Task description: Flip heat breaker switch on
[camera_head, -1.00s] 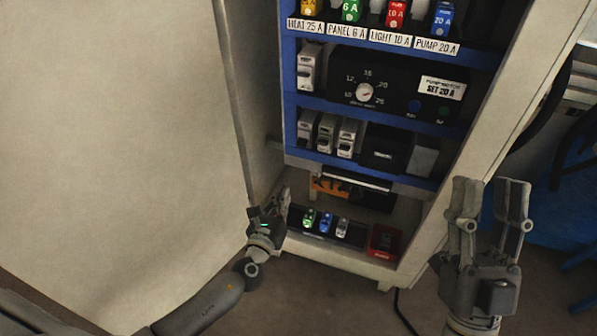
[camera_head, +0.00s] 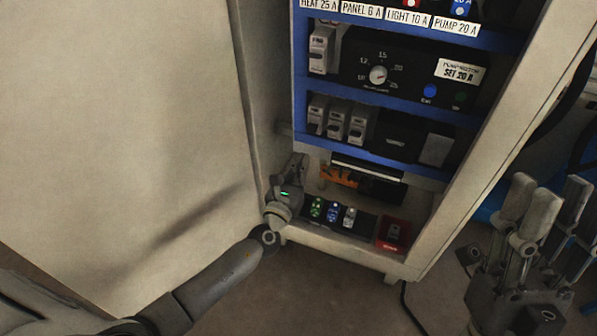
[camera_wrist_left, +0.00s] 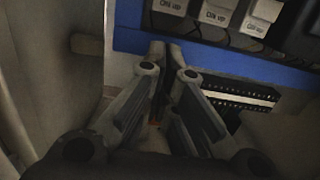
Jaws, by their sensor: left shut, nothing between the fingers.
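A row of three white breaker switches (camera_head: 337,122) sits on the middle shelf of the cabinet; their lower parts also show at the top of the left wrist view (camera_wrist_left: 215,14). A "HEAT 25 A" label (camera_head: 319,5) is at the top left; I cannot tell which breaker it belongs to. My left gripper (camera_head: 296,160) is at the cabinet's left inner side, below the breaker row and apart from it. In the left wrist view its fingers (camera_wrist_left: 165,50) are together and empty, just under the blue shelf edge. My right gripper (camera_head: 545,195) is open and empty, right of the cabinet.
A single white breaker (camera_head: 321,48) and a black dial unit (camera_head: 378,75) are on the shelf above. Below are several colored fuses (camera_head: 333,212) and a red-framed box (camera_head: 392,234). The open door (camera_head: 120,110) bounds the left; the cabinet's right wall (camera_head: 500,130) separates off my right gripper.

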